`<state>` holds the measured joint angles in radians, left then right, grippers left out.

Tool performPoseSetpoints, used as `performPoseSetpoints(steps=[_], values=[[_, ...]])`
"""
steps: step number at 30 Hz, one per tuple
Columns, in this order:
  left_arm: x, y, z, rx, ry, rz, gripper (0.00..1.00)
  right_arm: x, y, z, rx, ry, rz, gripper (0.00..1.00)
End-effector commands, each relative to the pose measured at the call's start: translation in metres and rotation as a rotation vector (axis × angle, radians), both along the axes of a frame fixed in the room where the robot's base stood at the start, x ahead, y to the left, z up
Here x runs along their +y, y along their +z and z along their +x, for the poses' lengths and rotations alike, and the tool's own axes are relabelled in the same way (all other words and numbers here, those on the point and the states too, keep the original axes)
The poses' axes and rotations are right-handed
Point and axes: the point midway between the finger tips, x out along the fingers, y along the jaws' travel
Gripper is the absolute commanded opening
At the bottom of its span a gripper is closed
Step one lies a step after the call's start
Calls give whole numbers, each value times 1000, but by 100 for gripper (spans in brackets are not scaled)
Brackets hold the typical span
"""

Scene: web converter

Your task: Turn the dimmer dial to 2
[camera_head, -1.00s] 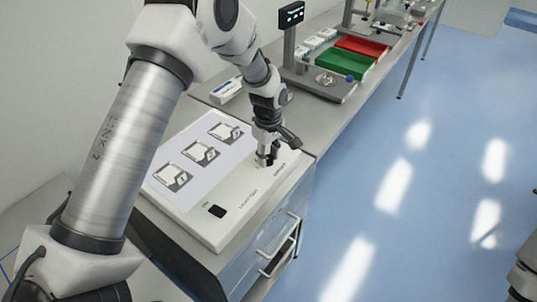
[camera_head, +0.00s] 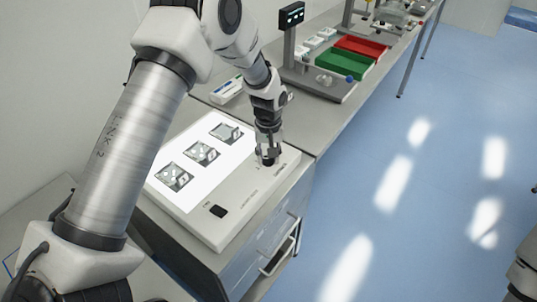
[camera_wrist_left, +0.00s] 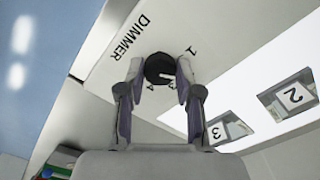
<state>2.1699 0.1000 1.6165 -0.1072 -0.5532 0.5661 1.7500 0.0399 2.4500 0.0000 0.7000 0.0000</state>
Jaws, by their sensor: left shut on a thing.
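The dimmer dial (camera_wrist_left: 158,68) is a round black knob on the pale light box. In the left wrist view it sits between the two fingers of my left gripper (camera_wrist_left: 160,72), which is shut on it. The word DIMMER and the marks 1, 3 and 4 show around the dial; the 2 and the pointer's exact setting cannot be made out. In the head view my left gripper (camera_head: 267,154) points down over the dial at the right end of the box. My right gripper is not in view.
The light box (camera_head: 235,228) has a brightly lit panel (camera_head: 187,187) with several numbered sample squares and a black switch (camera_head: 217,211) at the front. Farther back on the bench stand a green tray (camera_head: 345,64), a red tray (camera_head: 362,46) and a display on a post (camera_head: 291,15).

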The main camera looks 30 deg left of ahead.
Motion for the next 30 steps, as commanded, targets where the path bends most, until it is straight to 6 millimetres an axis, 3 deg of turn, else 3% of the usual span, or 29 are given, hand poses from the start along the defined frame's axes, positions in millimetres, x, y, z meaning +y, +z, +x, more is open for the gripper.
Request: performPoseSetpoints(steps=[21, 22, 24, 30], values=[[0, -3, -2, 5, -101, 0, 0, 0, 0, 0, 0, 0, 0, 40], [0, -3, -2, 5, -100, 0, 42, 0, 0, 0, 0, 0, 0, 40], [0, -3, -1, 5, -100, 0, 60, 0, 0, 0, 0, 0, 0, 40], [0, -2, -1, 2, -100, 0, 60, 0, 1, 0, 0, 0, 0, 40]])
